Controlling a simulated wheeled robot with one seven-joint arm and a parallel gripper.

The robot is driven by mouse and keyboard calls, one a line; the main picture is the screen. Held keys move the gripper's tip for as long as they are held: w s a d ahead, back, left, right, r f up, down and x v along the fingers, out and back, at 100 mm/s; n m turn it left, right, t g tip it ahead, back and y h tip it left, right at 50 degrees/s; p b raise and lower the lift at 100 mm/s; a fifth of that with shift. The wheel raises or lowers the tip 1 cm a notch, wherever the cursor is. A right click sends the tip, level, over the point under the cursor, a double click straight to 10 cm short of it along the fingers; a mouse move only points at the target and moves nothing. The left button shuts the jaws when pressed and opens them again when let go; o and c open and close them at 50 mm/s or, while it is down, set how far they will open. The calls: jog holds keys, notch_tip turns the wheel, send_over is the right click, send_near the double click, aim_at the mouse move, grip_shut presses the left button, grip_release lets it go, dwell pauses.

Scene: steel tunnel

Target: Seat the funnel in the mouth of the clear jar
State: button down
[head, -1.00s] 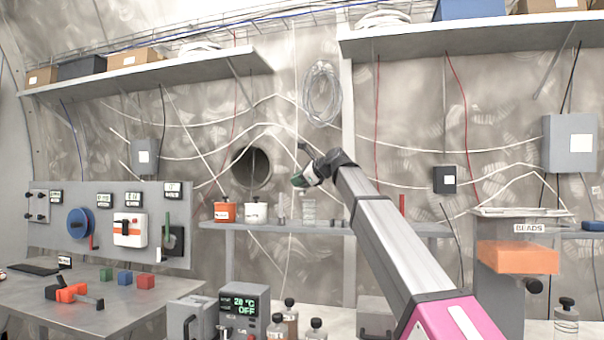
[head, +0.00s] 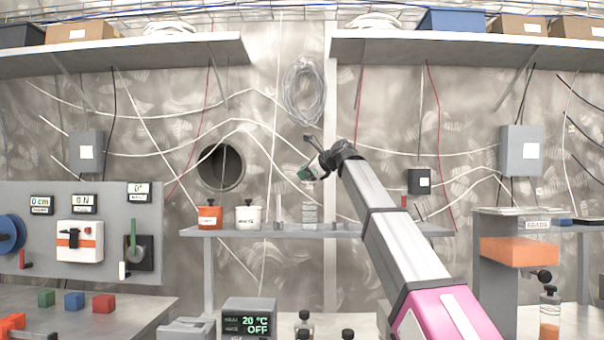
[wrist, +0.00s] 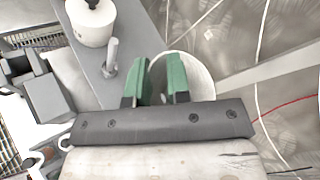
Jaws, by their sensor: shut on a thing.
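My gripper (head: 308,174) has green fingers and is raised in front of the wall, above the shelf. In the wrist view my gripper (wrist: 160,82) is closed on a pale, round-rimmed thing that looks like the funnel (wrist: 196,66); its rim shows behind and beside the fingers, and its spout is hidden. The funnel is not clear in the head view. A clear jar (head: 310,213) appears to stand on the shelf, below the gripper in the picture; its mouth is too small to make out. Funnel and jar look apart.
The shelf (head: 265,232) also holds an orange pot (head: 209,216), a white pot (head: 248,214) and a thin cylinder (head: 278,210). A bead dispenser (head: 518,252) and a stoppered jar (head: 550,312) stand at right. Bottles and a 20 °C unit (head: 248,318) are in front.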

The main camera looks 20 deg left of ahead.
jog(key=shift+f, duration=3.1)
jog(key=c, duration=1)
grip_release()
jog(key=v, duration=1)
jog(key=shift+s+d+r, duration=0.15)
jog(key=shift+d, duration=0.1)
